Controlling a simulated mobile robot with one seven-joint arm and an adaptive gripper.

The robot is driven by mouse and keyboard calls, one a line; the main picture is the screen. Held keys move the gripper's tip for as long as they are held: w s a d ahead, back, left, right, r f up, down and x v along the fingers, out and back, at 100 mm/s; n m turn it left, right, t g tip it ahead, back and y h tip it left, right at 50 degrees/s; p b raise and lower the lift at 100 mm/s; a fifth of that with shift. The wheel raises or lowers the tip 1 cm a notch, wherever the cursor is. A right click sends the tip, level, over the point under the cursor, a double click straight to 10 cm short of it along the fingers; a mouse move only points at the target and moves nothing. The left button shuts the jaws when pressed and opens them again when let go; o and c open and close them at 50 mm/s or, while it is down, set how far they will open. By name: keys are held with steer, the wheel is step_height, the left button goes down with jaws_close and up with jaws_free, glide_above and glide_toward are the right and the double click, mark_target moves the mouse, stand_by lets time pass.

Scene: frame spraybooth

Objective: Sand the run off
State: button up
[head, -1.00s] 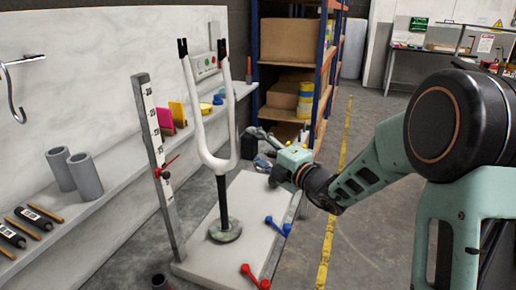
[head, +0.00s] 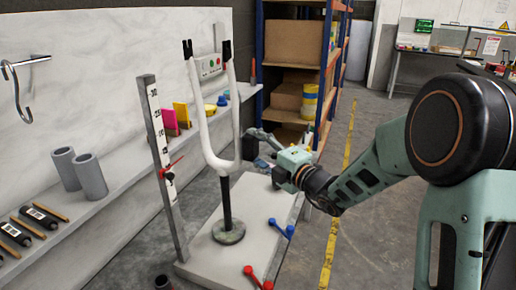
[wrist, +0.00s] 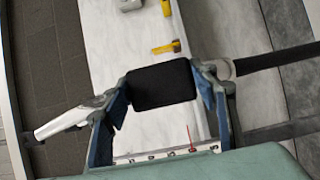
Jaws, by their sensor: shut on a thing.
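A white fork (head: 202,125) with two upright legs and dark tips stands on a black post (head: 227,200) with a round foot. My gripper (head: 264,140) is to the right of the fork's lower part, close to its right leg. In the wrist view it is shut on a black block (wrist: 162,84). I cannot tell whether the block touches the fork. No run in the paint can be made out.
A ruled upright (head: 160,140) with a red pointer stands left of the fork on the pale base plate (head: 200,256). Blue (head: 280,228) and red (head: 257,278) handles lie at its edges. A wall ledge holds grey cylinders (head: 90,176). Open floor lies at the right.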

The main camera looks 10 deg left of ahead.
steer(key=shift+a, duration=0.4)
steer(key=shift+r, duration=0.1)
step_height(320, 180, up, 15)
steer(key=p, duration=1.5)
steer(key=shift+f+b, duration=3.85)
steer(key=shift+f, duration=3.85)
steer(key=shift+r, duration=0.1)
steer(key=shift+d+p, duration=0.3)
steer(key=shift+d, duration=0.1)
steer(key=shift+s+d+p, duration=0.2)
steer(key=shift+d+p, duration=0.25)
steer(key=shift+d, duration=0.85)
steer(key=shift+s+d+p, duration=0.15)
steer(key=shift+d+p, duration=0.25)
steer(key=shift+d, duration=0.9)
